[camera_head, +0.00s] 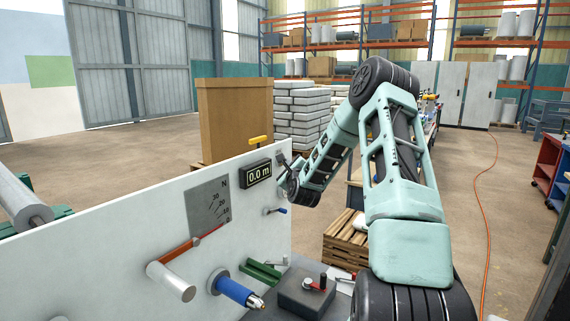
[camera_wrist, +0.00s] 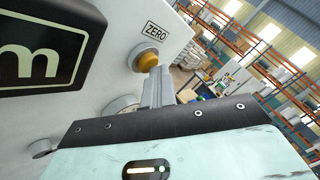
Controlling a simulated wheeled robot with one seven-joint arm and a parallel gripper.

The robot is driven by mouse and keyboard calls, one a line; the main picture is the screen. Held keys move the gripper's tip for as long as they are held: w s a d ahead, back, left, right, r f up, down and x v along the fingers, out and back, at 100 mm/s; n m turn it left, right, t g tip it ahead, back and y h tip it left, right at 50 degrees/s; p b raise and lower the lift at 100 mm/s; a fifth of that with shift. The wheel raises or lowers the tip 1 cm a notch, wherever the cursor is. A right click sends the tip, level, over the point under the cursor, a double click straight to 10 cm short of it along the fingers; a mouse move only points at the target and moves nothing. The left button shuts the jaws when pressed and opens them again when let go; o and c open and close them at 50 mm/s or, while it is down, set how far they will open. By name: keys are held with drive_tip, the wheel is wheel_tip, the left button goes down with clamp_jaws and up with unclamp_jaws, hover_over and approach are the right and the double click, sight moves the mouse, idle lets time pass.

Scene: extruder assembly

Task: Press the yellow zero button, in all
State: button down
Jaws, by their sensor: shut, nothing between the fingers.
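The yellow zero button (camera_wrist: 147,61) sits in a round collar on the white panel, under a label reading ZERO (camera_wrist: 155,31). My gripper (camera_wrist: 155,72) is shut and empty. In the wrist view its fingertips overlap the lower right edge of the button; I cannot tell whether they touch it. In the head view my gripper (camera_head: 284,166) is close to the panel (camera_head: 130,252), just right of the display (camera_head: 258,172) reading 0.0 m. The button cannot be made out in that view.
A yellow handle (camera_head: 260,140) stands on the panel's top edge above the display.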

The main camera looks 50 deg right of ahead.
drive_tip(key=shift+w+a+r, duration=0.2)
drive_tip(key=shift+w, duration=0.2)
idle(0.5)
drive_tip(key=shift+s, duration=0.1)
drive_tip(key=shift+s+f+b, duration=0.2)
drive_tip(key=shift+s+b, duration=0.1)
drive_tip(key=shift+s, duration=0.7)
drive_tip(key=shift+d, duration=0.1)
drive_tip(key=shift+s+d, duration=0.15)
drive_tip(key=shift+s, duration=1.15)
drive_tip(key=shift+s+d, duration=0.1)
drive_tip(key=shift+s, duration=1.2)
